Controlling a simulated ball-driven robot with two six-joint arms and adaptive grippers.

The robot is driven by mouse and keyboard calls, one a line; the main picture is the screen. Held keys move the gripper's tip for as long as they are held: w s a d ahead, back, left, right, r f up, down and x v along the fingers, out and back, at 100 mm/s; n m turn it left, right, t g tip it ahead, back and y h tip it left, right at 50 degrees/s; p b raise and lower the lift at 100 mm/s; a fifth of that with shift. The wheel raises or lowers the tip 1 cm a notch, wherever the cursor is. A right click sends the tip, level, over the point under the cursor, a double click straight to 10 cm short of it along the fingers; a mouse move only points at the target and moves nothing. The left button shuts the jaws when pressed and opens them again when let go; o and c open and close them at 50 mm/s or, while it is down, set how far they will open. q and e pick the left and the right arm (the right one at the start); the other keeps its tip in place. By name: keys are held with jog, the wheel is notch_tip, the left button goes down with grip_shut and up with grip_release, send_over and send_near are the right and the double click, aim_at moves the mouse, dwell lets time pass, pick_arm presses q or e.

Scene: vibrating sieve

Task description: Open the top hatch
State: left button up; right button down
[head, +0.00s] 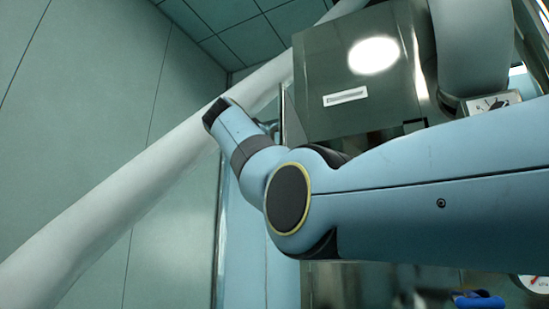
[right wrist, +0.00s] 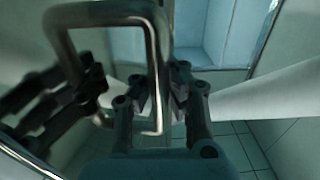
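A grey metal box-like panel (head: 335,62) with a pale label is in the upper middle of the head view; I cannot tell there which part is the hatch. In the right wrist view a bent metal handle (right wrist: 105,13) stands off a shiny metal surface at the left. My right gripper (right wrist: 160,88) has its fingers close together around the handle's downward bar, one finger on each side. In the head view my right arm comes in from the right, and its gripper (head: 268,127) is mostly hidden behind the wrist. My left gripper is not in view.
A long pale pipe (head: 120,200) slants across the left of the head view. A thick grey pipe (head: 473,50) stands right of the panel. A gauge (head: 530,283) and a blue item (head: 478,300) are at lower right. The shiny surface mirrors my gripper.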

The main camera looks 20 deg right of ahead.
jog(key=shift+a, duration=0.2)
jog(key=c, duration=1.4)
grip_release()
jog(key=shift+s+a+r, duration=0.3)
jog(key=shift+s+a, duration=0.1)
jog(key=shift+s, duration=0.05)
jog(key=shift+o, duration=0.8)
jog(key=shift+w+d+f, duration=0.2)
jog(key=shift+w+d, duration=0.05)
jog(key=shift+d, duration=0.15)
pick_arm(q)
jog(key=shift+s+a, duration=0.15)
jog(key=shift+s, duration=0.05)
pick_arm(e)
jog(key=shift+s+a+r, duration=0.1)
jog(key=shift+s+a, duration=0.05)
